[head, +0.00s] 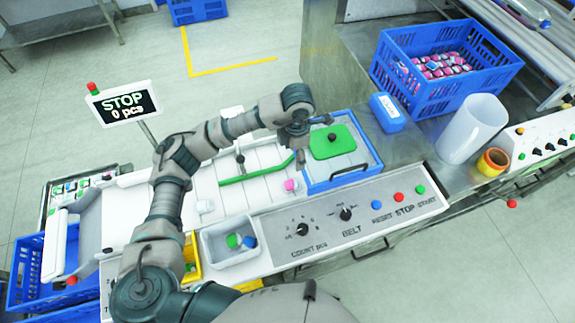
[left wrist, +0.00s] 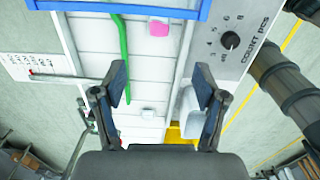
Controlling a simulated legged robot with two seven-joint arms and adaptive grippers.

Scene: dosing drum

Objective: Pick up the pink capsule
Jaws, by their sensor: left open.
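The pink capsule (head: 290,185), pink with a white part, lies on the white belt surface just left of the blue-framed station. It also shows in the left wrist view (left wrist: 159,28), near the top, beyond my fingertips. My left gripper (head: 302,150) hangs above the belt, close to the capsule in the picture and higher than it. In the left wrist view the left gripper (left wrist: 160,85) has its two fingers wide apart with nothing between them. My right gripper is not in view.
A green guide bar (head: 258,174) runs beside the capsule. A blue-framed station with a green lid (head: 332,142) stands right of it. A white bin (head: 228,243) with capsules and a control panel (head: 345,215) lie in front. A white piece (head: 205,206) lies on the belt.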

